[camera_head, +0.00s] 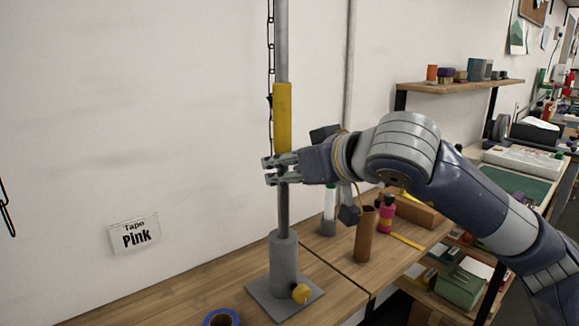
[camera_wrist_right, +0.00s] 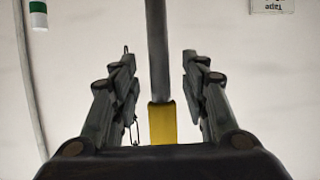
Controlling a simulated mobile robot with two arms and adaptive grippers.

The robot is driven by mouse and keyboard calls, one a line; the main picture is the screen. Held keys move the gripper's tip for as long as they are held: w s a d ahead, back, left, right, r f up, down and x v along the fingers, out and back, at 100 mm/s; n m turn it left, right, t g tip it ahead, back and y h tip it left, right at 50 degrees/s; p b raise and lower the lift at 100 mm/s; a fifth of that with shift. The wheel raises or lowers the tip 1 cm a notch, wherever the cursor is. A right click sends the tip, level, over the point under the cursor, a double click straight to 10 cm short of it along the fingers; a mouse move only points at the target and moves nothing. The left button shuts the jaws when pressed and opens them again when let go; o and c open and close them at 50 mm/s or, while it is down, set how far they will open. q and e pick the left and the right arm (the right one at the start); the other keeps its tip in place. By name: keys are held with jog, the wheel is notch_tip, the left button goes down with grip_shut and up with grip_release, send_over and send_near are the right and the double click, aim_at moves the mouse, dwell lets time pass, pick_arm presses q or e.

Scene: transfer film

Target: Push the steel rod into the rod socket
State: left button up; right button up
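The steel rod (camera_head: 283,212) stands upright with a yellow sleeve (camera_head: 283,118) around its upper part. Its lower end goes into the top of the grey rod socket (camera_head: 284,260), which stands on a square plate on the bench; how deep it sits is hidden. My right gripper (camera_head: 268,171) is at the rod just below the yellow sleeve. In the right wrist view the rod (camera_wrist_right: 157,50) passes between the fingers (camera_wrist_right: 158,85), which are open with a gap on both sides. The yellow sleeve (camera_wrist_right: 162,122) shows there too. My left gripper is not in view.
A yellow knob (camera_head: 300,293) is on the socket's base. A roll of blue tape (camera_head: 221,318) lies at the front. A brown cylinder (camera_head: 365,235), a white-and-green bottle (camera_head: 329,205) and a pink bottle (camera_head: 386,215) stand to the right. A chain (camera_head: 270,60) hangs behind the rod.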

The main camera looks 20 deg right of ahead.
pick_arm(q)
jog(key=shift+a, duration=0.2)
pick_arm(e)
jog(key=shift+f, duration=0.2)
jog(key=shift+s+d+r, duration=0.15)
jog(key=shift+s, duration=0.1)
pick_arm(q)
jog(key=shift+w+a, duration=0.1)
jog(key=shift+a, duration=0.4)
pick_arm(e)
jog(key=v, duration=0.7)
jog(key=shift+s, duration=0.25)
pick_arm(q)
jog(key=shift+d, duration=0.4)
pick_arm(e)
jog(key=shift+r, duration=0.15)
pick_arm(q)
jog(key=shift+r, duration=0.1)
pick_arm(e)
jog(key=shift+r, duration=0.1)
